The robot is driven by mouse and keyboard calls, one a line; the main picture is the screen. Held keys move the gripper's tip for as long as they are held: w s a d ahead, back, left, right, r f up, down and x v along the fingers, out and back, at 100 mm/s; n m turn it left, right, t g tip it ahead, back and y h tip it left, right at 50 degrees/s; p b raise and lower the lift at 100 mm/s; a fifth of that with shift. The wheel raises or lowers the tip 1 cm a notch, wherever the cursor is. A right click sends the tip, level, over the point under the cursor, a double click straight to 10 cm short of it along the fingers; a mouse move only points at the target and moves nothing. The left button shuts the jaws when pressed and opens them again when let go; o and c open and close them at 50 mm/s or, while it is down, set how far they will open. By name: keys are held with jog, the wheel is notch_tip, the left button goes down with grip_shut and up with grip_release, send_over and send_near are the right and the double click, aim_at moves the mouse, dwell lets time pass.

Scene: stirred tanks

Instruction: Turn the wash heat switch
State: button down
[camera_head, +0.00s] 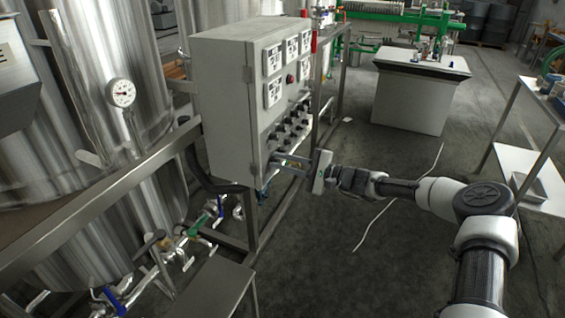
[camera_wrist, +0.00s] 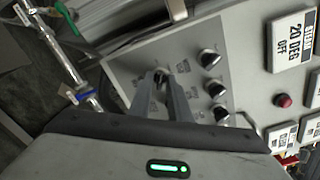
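A grey control cabinet (camera_head: 221,105) carries rows of small black knobs (camera_head: 290,131) on the lower part of its front panel. The knobs also show in the wrist view (camera_wrist: 211,58), but their labels are too small to read, so I cannot tell which is the wash heat switch. My gripper (camera_head: 275,161) is at the lower corner of the panel, pointing at it. In the wrist view my gripper's two fingers (camera_wrist: 159,76) stand apart, with their tips at a dark knob. The tips partly hide that knob, and whether they touch it is unclear.
Display labels (camera_head: 273,60) and a red button (camera_wrist: 283,100) sit on the panel beyond the knobs. Steel tanks (camera_head: 115,60) and a metal frame (camera_head: 100,215) stand at left. A white bench (camera_head: 410,100) is behind. The floor right of the cabinet is mostly open.

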jog(key=shift+m, duration=0.4)
jog(key=m+p, duration=0.1)
jog(key=m, duration=0.1)
jog(key=shift+m, duration=0.4)
jog(key=shift+m+p, duration=0.65)
jog(key=shift+m, duration=1.45)
jog(key=c, duration=1.9)
grip_release()
jog(key=shift+o, duration=0.2)
jog(key=p+v, duration=0.1)
jog(key=v, duration=1.6)
jog(key=shift+d, duration=0.25)
